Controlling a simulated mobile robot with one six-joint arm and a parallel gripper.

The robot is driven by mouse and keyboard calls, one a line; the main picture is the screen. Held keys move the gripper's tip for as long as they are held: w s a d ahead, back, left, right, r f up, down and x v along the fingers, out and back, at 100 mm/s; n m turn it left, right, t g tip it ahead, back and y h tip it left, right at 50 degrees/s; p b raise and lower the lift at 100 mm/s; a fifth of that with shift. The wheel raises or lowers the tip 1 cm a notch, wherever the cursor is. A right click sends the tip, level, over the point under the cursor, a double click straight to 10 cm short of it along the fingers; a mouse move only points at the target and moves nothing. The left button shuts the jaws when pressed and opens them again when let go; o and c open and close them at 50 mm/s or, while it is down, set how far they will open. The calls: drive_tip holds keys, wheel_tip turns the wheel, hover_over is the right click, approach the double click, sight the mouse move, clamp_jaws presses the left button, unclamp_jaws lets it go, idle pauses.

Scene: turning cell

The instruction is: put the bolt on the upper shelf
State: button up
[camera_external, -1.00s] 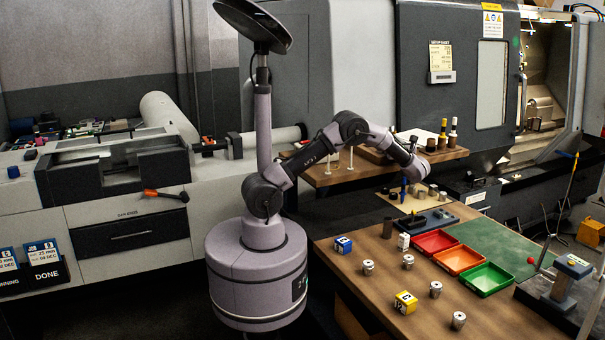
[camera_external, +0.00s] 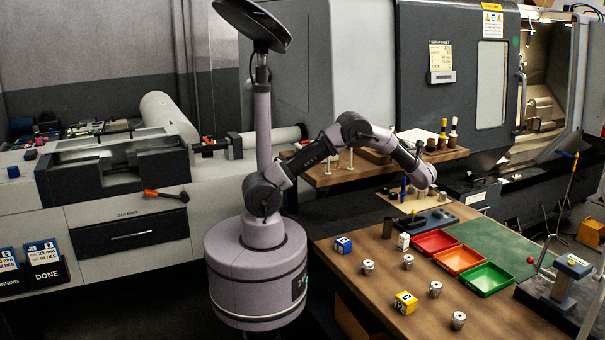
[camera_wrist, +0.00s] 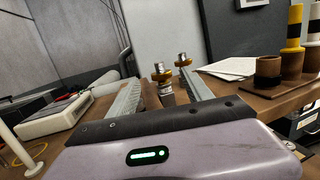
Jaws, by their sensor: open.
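My gripper (camera_wrist: 160,98) is open, its two long grey fingers apart in the wrist view. Between and beyond the fingers stand two small pieces with silver tops and brass-coloured collars, a nearer one (camera_wrist: 161,76) and a farther one (camera_wrist: 184,62). I cannot tell whether either is the bolt. Nothing is clearly gripped. The wooden upper shelf (camera_external: 325,178) stands behind my forearm in the external view. Its wooden top also shows in the wrist view (camera_wrist: 235,87). In the external view the arm's end (camera_external: 425,178) is in front of the shelf, with the fingers hard to make out.
A white peg (camera_wrist: 12,140) is at the left. The lower bench holds red (camera_external: 437,242), orange (camera_external: 459,259) and green trays (camera_external: 487,279), and several metal parts.

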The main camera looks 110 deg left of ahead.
drive_tip(key=v, duration=0.7)
drive_tip(key=s+d+r+n+t+h, duration=0.2)
drive_tip(key=s+d+t+h, duration=0.2)
drive_tip(key=d, duration=0.5)
drive_tip(key=s+d+r+n+t+h, duration=0.2)
drive_tip(key=s+d+t+h, duration=0.15)
drive_tip(key=d, duration=0.65)
drive_tip(key=s+d+f+n+t+h, duration=0.2)
drive_tip(key=s+d+t+h, duration=0.2)
drive_tip(key=d, duration=0.7)
drive_tip(key=s+d+f+n+t+h, duration=0.15)
drive_tip(key=s+d+t+h, duration=0.3)
drive_tip(key=d, duration=0.55)
wheel_tip(320, 180, down, 9)
drive_tip(key=y+b, duration=0.1)
drive_tip(key=b, duration=0.7)
drive_tip(key=shift+f+b, duration=0.2)
drive_tip(key=shift+b, duration=0.1)
